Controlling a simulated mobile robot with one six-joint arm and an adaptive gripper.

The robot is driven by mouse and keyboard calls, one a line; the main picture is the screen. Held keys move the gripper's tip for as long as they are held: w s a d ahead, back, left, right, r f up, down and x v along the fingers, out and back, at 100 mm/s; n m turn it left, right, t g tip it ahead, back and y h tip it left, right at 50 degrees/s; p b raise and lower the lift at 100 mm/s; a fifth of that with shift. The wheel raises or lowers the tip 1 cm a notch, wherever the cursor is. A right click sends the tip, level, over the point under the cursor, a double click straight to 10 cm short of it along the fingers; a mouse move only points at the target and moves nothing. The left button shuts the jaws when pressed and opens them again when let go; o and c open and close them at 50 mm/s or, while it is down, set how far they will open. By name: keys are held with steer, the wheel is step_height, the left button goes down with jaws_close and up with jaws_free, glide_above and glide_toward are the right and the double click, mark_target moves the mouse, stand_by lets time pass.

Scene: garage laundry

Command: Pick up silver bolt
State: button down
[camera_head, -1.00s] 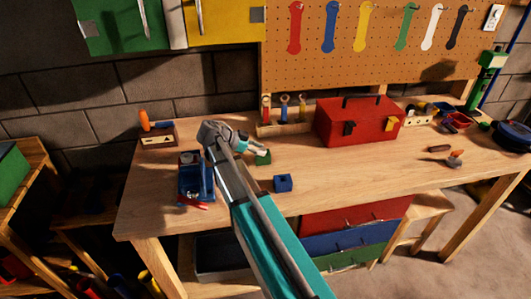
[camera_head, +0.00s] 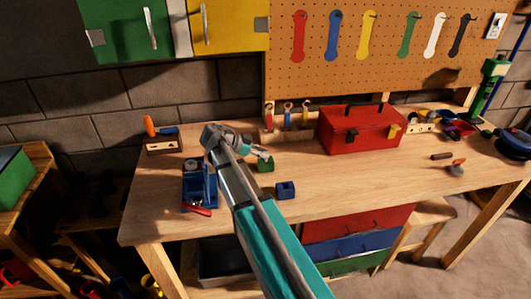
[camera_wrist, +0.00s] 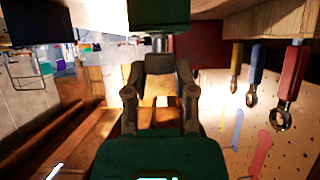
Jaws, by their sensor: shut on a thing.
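The silver bolt (camera_wrist: 160,45) shows in the wrist view as a short grey shaft between my fingertips, partly hidden by them. My gripper (camera_wrist: 160,64) is shut on it. A green block (camera_wrist: 160,16) lies just beyond the bolt at the top of the wrist view. In the head view my gripper (camera_head: 261,154) is low over the workbench, right at the small green block (camera_head: 265,166). The bolt is too small to make out there. I cannot tell whether the bolt is still seated in the block.
A blue block (camera_head: 286,190) sits to the right on the workbench (camera_head: 340,182). A blue vise-like tool (camera_head: 199,184) stands left of my gripper. A red toolbox (camera_head: 358,130) and a rack of wrenches (camera_head: 288,132) stand behind. Open bench lies right of the blue block.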

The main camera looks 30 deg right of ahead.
steer(key=shift+r+p, duration=3.9)
steer(key=shift+r, duration=0.3)
